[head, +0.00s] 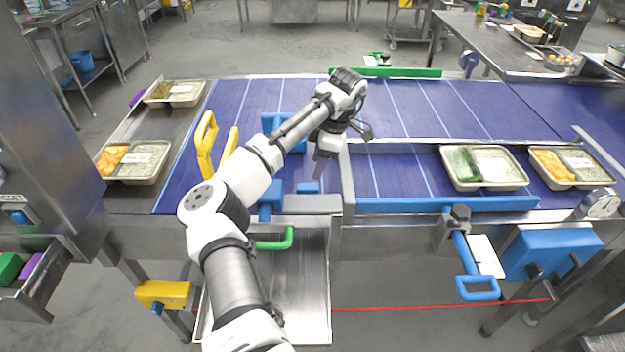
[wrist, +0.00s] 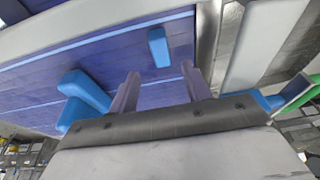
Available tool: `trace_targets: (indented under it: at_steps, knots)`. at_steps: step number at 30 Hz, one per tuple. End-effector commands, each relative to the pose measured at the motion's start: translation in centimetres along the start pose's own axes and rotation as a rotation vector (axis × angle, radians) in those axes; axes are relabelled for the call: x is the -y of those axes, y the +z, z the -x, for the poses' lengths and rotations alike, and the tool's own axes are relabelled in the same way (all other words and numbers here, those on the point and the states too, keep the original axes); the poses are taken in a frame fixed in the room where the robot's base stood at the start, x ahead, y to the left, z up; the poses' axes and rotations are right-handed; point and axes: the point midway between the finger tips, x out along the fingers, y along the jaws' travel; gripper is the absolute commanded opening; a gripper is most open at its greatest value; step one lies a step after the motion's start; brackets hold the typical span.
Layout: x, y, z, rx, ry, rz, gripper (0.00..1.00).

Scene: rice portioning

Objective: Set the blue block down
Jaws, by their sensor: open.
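The small blue block (head: 308,187) rests on the dark blue conveyor belt, close to the metal edge at the near side of the belt. In the wrist view the blue block (wrist: 158,47) lies just beyond my fingertips, roughly in line with the gap between them. My gripper (head: 318,174) points down over the belt beside the block. In the wrist view its two purple-grey fingers (wrist: 160,72) are apart with nothing between them. I cannot tell the exact height of the fingertips above the belt.
A metal divider (head: 347,180) and blue rail (head: 445,204) lie to the right. Filled food trays (head: 484,184) sit at right; others (head: 138,178) sit left. The belt beyond the gripper is mostly clear.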

Motion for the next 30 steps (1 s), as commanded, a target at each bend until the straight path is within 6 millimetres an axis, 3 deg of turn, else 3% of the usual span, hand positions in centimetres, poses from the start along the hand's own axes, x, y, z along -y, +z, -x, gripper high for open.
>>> trace_targets:
  at_steps: [3, 10, 30]
  knots:
    - [0.0, -0.1, 2.0, -0.004, 0.002, 0.002, 0.48]
    - [0.0, -0.1, 3.9, -0.001, 0.000, 0.001, 0.48]
    - [0.0, 0.0, 4.1, 0.003, 0.000, -0.001, 0.48]
